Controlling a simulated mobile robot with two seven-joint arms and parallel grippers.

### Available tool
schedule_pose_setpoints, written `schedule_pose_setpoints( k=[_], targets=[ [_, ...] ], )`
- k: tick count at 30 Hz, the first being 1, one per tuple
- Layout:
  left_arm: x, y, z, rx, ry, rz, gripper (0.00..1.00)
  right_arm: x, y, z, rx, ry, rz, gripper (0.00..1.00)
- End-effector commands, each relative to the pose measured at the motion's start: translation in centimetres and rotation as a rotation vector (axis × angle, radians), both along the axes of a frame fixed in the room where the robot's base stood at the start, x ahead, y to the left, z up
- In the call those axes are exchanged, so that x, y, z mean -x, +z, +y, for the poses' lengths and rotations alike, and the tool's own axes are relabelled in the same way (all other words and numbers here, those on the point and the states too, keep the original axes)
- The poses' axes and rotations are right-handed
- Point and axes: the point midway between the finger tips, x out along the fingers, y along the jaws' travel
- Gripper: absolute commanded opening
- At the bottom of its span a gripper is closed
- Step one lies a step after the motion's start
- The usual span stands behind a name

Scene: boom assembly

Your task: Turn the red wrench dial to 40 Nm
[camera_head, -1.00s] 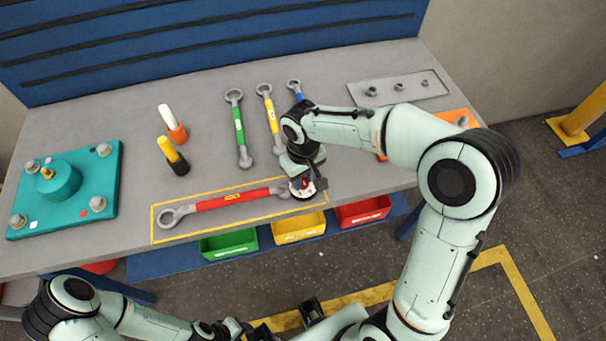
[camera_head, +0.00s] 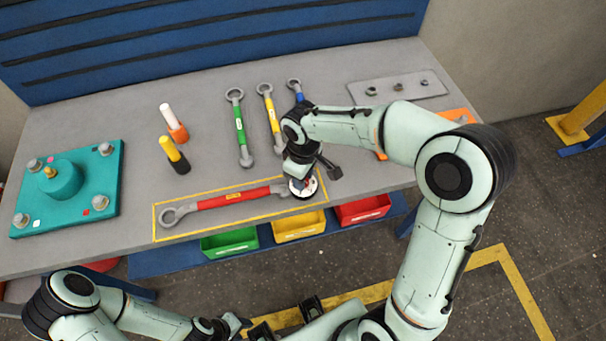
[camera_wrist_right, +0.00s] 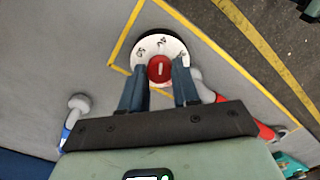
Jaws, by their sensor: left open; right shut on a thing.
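The red wrench (camera_head: 232,197) lies inside a yellow outline near the table's front edge. Its round white dial (camera_head: 304,189) is at its right end. In the right wrist view the dial (camera_wrist_right: 147,45) has a red knob (camera_wrist_right: 160,69) with a white line pointing roughly at the middle printed mark; the numbers are too blurred to read. My right gripper (camera_wrist_right: 161,72) has its two fingers shut on the knob, one on each side. In the head view the right wrist partly covers the dial. My left gripper (camera_head: 246,328) is open and empty, low in front of the table.
Green (camera_head: 239,127), yellow (camera_head: 271,115) and blue (camera_head: 295,87) wrenches lie behind. A teal block with bolts (camera_head: 104,188) stands at the left. Green (camera_head: 229,241), yellow (camera_head: 299,226) and red (camera_head: 362,210) bins sit below the front edge.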

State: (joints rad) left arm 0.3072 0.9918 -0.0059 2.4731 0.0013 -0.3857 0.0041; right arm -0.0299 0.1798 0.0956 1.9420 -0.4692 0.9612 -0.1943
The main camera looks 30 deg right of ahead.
Motion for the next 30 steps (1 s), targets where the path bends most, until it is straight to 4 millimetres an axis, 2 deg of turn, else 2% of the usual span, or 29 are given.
schedule_pose_setpoints(
  k=[7, 8, 9, 10, 18, 21, 26, 30],
  targets=[
    [0.0, 0.0, 0.0, 0.000, 0.000, 0.000, 0.43, 0.0, 0.1, 0.0, 0.000, -0.001, -0.002, 0.00],
    [0.0, 0.0, 0.0, 0.000, 0.000, 0.000, 0.43, 0.0, 0.1, 0.0, 0.000, -0.001, -0.002, 0.40],
    [0.0, 0.0, 0.0, 0.000, 0.000, 0.000, 0.43, 0.0, 0.1, 0.0, 0.000, -0.001, -0.002, 0.53],
    [0.0, 0.0, 0.0, 0.000, 0.000, 0.000, 0.43, 0.0, 0.1, 0.0, 0.000, -0.001, -0.001, 0.56],
    [0.0, 0.0, 0.0, 0.000, 0.000, 0.000, 0.43, 0.0, 0.1, 0.0, -0.001, -0.002, -0.001, 0.56],
    [0.0, 0.1, 0.0, 0.000, 0.000, -0.001, 0.43, -0.1, 0.6, 0.0, -0.001, -0.002, -0.003, 0.56],
    [-0.3, 0.5, 0.0, 0.000, 0.000, -0.003, 0.43, -0.1, 3.3, 0.0, -0.001, -0.002, -0.008, 0.56],
    [-0.6, 1.0, 0.0, 0.000, 0.000, -0.007, 0.43, -0.2, 6.6, 0.0, -0.001, -0.002, -0.008, 0.56]
  ],
)
